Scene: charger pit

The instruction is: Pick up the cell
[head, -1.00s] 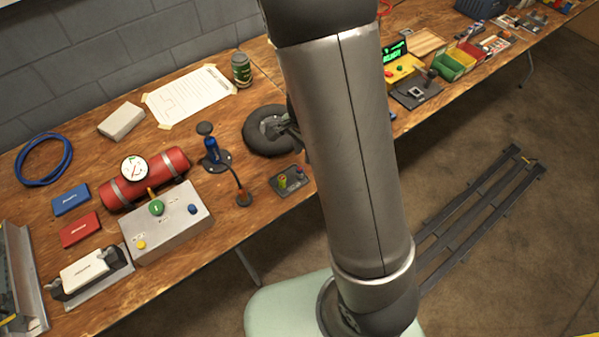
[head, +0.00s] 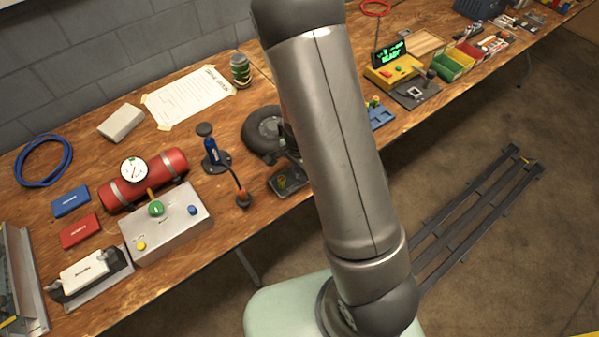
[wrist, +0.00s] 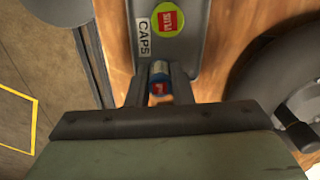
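The cell (wrist: 159,82) shows in the wrist view as a small upright cylinder with a silver body, a blue band and a red mark on its near end. It stands between the two fingers of my gripper (wrist: 160,84), with little or no gap at either side. I cannot tell whether the fingers press on it. Just beyond it lies a grey tray (wrist: 196,42) with a "CAPS" label and a round yellow-green item (wrist: 167,18) with a red label. In the head view my arm hides the cell and most of the gripper, next to the tray (head: 274,190).
A dark round ring-shaped part (head: 258,127) lies close beside the gripper. A blue hand pump (head: 212,152) and a grey button box (head: 165,222) stand to the left. The bench's front edge runs close to the tray. A yellow console (head: 391,72) stands further right.

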